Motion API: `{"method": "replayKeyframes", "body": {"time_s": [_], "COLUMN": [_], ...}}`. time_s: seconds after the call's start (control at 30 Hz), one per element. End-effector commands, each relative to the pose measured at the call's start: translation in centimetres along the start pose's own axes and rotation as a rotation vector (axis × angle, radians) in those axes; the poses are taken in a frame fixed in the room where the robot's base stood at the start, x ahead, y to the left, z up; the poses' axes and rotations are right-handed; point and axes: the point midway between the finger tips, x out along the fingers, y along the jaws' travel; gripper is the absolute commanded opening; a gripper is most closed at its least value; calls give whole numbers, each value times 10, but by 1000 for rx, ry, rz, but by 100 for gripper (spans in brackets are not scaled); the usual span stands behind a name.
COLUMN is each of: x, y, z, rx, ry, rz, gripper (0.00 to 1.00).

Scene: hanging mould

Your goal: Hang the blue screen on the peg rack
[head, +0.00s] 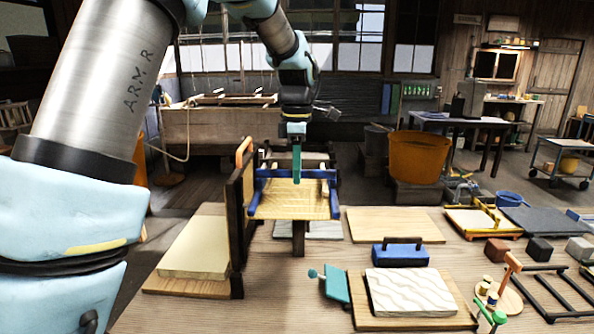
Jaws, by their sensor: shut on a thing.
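The blue screen (294,200), a pale woven mesh with a blue bar along its back and blue side pieces, is held tilted above the table. My gripper (297,178) comes down from above and is shut on the screen's blue back bar. A dark upright wooden stand (237,245), which looks like the peg rack, is just left of the screen. An orange piece (244,151) shows at its top. I cannot tell whether the screen touches the stand, and its pegs cannot be made out.
Pale boards (196,247) lie left of the stand. A wooden board (395,225), a blue block with a dark handle (400,254), a teal tool (336,287) and a white wavy slab (408,293) lie to the right. An orange tub (418,158) stands behind.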

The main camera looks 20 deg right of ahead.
Motion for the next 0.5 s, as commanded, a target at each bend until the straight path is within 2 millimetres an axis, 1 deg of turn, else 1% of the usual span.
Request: {"method": "replayKeyframes", "body": {"time_s": [0.4,0.43,0.5], "x": [6,6,6], "y": [0,0,0], "z": [0,0,0], "rx": [0,0,0], "ry": [0,0,0], "rz": [0,1,1], "gripper": [0,16,24]}}
